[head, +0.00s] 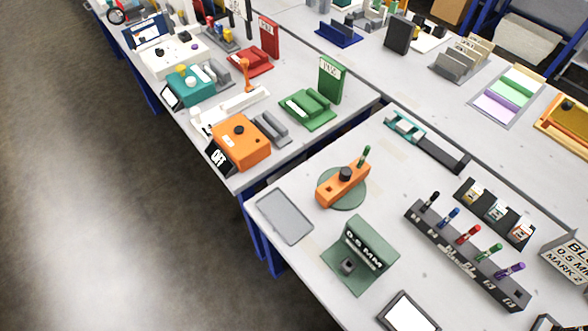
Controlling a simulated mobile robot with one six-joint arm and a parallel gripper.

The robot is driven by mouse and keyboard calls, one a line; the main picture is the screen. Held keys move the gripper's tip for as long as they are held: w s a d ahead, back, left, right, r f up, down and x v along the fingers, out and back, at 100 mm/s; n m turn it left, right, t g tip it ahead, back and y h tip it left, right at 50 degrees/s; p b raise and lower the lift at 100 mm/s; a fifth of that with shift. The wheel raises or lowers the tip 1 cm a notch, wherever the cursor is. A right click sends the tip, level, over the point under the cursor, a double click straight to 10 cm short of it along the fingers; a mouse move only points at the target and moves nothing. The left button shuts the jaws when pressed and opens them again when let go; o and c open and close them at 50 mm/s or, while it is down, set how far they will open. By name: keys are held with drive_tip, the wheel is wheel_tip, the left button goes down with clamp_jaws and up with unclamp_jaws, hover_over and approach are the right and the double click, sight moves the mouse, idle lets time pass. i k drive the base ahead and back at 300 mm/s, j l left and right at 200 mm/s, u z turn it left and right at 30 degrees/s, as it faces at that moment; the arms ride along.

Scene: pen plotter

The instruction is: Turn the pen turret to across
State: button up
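The pen turret appears to be the orange bar (329,193) on a round grey-green base (352,201), near the left part of the front table. A black knob (345,174) stands on the bar's middle. A green upright peg or pen (365,155) stands at its upper-right end. The bar lies slantwise, from lower left to upper right in the picture. My gripper is not in the head view, and nothing touches the turret.
A grey tray (284,216) lies left of the turret. A green stand marked 0.5 MM (368,243) is below it. A dark rack (450,241) with several coloured pens is to the right. A teal and black rail (432,144) lies behind. Bare tabletop separates turret and rack.

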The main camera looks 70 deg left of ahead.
sight(348, 176)
drive_tip(key=u, duration=2.05)
drive_tip(key=i+j+z, duration=0.15)
drive_tip(key=j+z, duration=0.15)
drive_tip(key=i+j+z, duration=0.1)
drive_tip(key=j+z, duration=0.15)
drive_tip(key=j, duration=0.25)
drive_tip(key=i+j+z, duration=0.1)
drive_tip(key=j+z, duration=0.2)
drive_tip(key=j, duration=0.15)
